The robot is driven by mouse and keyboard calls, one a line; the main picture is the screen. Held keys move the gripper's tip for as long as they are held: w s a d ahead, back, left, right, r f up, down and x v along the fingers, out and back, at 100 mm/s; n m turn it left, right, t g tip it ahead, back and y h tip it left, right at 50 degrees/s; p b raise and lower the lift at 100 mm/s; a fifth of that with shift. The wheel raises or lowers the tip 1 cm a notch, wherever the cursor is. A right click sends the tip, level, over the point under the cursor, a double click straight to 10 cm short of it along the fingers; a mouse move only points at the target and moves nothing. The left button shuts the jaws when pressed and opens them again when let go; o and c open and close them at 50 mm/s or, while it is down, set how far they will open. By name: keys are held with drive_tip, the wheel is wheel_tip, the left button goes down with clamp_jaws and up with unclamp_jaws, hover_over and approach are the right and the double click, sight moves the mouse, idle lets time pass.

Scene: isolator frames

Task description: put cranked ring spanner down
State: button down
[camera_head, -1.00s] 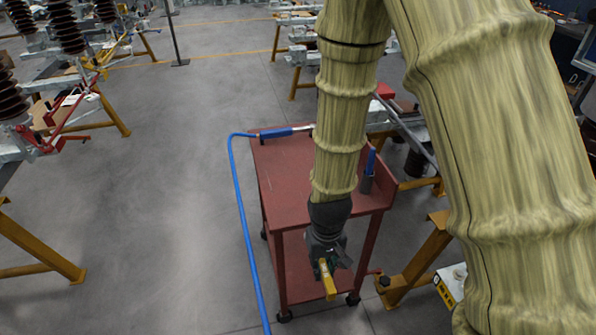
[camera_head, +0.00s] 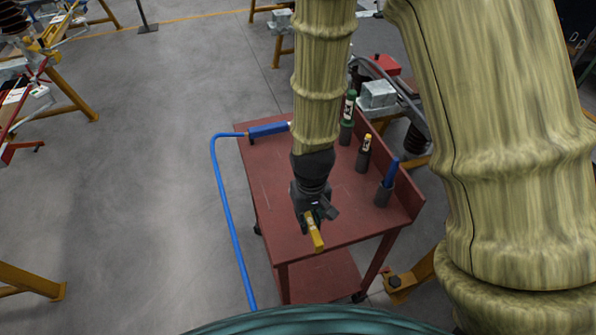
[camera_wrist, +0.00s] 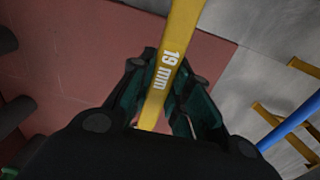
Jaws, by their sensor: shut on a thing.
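The cranked ring spanner is a yellow bar (camera_head: 314,236) that sticks out of my gripper towards the front edge of the red cart in the head view. In the wrist view the spanner (camera_wrist: 176,45) is marked "19 mm" and runs up out of the picture. My gripper (camera_head: 312,212) is shut on it; its fingers (camera_wrist: 158,95) stand either side of the bar. The gripper hangs over the front part of the red cart's top (camera_head: 262,190). The gap between spanner and cart top is hard to judge. The spanner's far end is out of the wrist view.
The left and middle top are clear.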

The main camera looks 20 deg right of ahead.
drive_tip(key=w+d+p, duration=0.1)
drive_tip(key=w, duration=0.4)
drive_tip(key=w+d+f+p, duration=0.1)
drive_tip(key=w+p, duration=0.1)
drive_tip(key=w, duration=0.3)
drive_tip(key=w+d+p, duration=0.1)
drive_tip(key=w, duration=0.4)
drive_tip(key=shift+w+d+f, duration=0.2)
drive_tip(key=shift+d, duration=0.15)
drive_tip(key=shift+f+p, duration=0.9)
drive_tip(key=shift+f, duration=0.85)
drive_tip(key=shift+f, duration=0.15)
drive_tip(key=c, duration=1.3)
unclamp_jaws()
drive_tip(key=shift+c, duration=0.2)
wheel_tip(320, 180, up, 12)
drive_tip(key=b, duration=0.3)
drive_tip(key=shift+r, duration=0.2)
